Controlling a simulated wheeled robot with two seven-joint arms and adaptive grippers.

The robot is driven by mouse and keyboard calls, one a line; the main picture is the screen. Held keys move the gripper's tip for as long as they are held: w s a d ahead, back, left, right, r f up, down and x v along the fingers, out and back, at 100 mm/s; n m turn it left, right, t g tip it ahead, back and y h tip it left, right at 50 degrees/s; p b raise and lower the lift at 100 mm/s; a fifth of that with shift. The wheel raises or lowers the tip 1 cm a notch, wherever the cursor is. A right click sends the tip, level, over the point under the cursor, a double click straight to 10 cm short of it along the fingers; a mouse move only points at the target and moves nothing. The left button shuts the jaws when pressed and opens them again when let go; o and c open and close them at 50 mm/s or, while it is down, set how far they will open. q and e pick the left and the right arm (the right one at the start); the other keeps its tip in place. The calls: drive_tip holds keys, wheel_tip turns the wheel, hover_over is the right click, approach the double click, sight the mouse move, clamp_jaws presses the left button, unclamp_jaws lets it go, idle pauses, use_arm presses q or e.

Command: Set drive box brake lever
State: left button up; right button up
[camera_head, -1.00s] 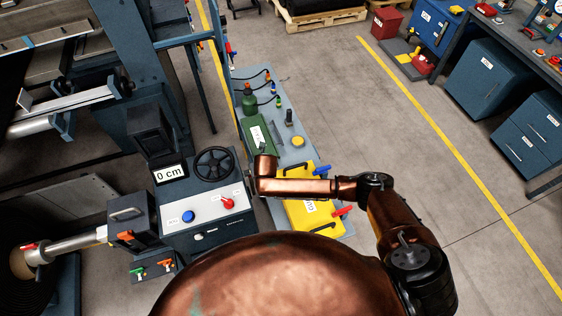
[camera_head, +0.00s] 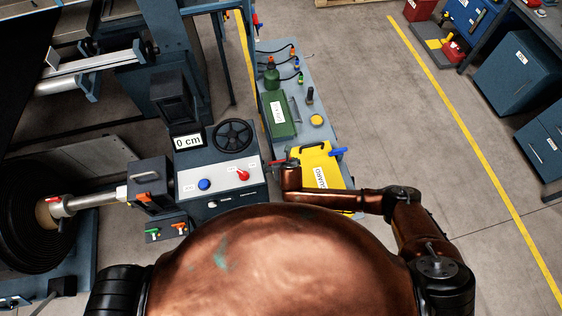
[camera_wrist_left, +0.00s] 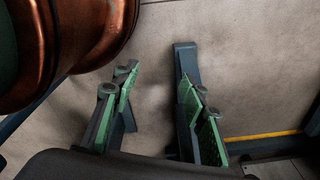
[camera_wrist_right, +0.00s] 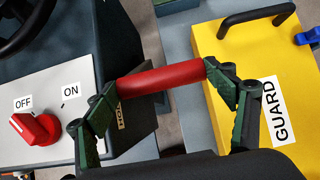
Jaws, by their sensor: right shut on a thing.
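The drive box (camera_head: 222,205) stands centre left in the head view, with a pale panel, a red OFF/ON knob (camera_head: 243,174) and a blue button (camera_head: 204,184). A red cylindrical handle (camera_wrist_right: 160,80), which looks like the brake lever's grip, lies in the right wrist view between the box's side and the yellow guard. My right gripper (camera_wrist_right: 172,82) is shut on this red handle, one finger at each end. The lever's lower part is hidden. My left gripper (camera_wrist_left: 156,80) is open and empty above bare floor; I cannot make it out in the head view.
A yellow guard (camera_head: 312,160) with a black handle and blue clamp (camera_head: 338,152) lies right of the box. A green case (camera_head: 279,116) stands farther back.

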drive_tip(key=shift+s+f, duration=0.45)
drive_tip(key=shift+s, duration=0.05)
drive_tip(key=o, duration=1.5)
drive_tip(key=shift+d+r, duration=0.1)
drive_tip(key=shift+c, duration=0.2)
drive_tip(key=shift+o, duration=0.7)
drive_tip(key=shift+r, duration=0.1)
use_arm(q)
drive_tip(key=shift+w, duration=0.5)
use_arm(e)
drive_tip(key=shift+o, duration=0.4)
drive_tip(key=shift+w, duration=0.15)
drive_tip(key=shift+r, duration=0.1)
use_arm(q)
drive_tip(key=shift+s, duration=0.1)
use_arm(e)
drive_tip(key=v, duration=0.8)
drive_tip(key=shift+w, duration=0.1)
